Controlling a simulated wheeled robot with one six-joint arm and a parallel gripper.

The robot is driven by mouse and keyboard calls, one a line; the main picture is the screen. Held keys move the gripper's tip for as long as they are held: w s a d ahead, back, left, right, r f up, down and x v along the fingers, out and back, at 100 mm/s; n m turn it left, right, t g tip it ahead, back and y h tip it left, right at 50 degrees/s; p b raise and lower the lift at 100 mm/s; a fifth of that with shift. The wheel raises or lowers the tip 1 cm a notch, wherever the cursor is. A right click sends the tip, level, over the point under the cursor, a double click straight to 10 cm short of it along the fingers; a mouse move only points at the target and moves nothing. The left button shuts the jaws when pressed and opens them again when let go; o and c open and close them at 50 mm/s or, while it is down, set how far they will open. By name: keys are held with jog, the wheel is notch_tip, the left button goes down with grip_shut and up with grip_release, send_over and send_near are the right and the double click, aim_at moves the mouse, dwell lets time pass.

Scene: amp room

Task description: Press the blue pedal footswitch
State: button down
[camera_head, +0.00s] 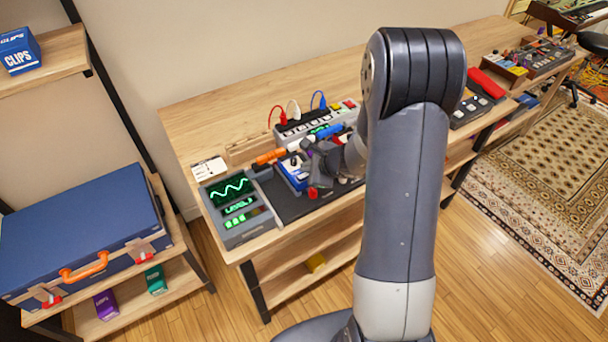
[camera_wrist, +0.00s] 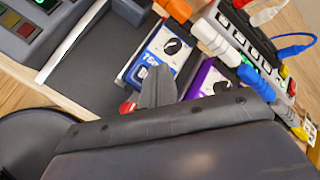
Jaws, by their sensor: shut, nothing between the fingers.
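The blue pedal (camera_head: 290,178) sits on the dark pedalboard on the bench. In the wrist view its blue and white face (camera_wrist: 152,60) shows a black knob and part of a label. My gripper (camera_head: 314,172) is shut and empty, over the near right part of the blue pedal. In the wrist view its grey fingers (camera_wrist: 156,80) cover part of the pedal's near end. A small red round piece (camera_wrist: 127,107) shows beside the fingers. The footswitch is not clearly visible, and I cannot tell whether the fingers touch it.
A purple pedal (camera_wrist: 205,82) stands close right of the blue one. Orange, white and blue plugs (camera_wrist: 215,38) lie behind the pedals. A power strip (camera_head: 305,128) with cables is further back. A grey device with green screens (camera_head: 236,207) stands left. Bare board lies between.

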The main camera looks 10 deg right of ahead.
jog(key=shift+f, duration=0.15)
jog(key=shift+f+b, duration=0.3)
jog(key=shift+b, duration=0.35)
jog(key=shift+f+b, duration=0.5)
jog(key=shift+b, duration=0.1)
dwell(0.4)
jog(key=shift+r, duration=0.1)
jog(key=shift+r+p, duration=0.6)
jog(key=shift+r, duration=0.2)
jog(key=shift+r+p, duration=1.9)
jog(key=shift+r, duration=0.65)
jog(key=shift+f, duration=0.1)
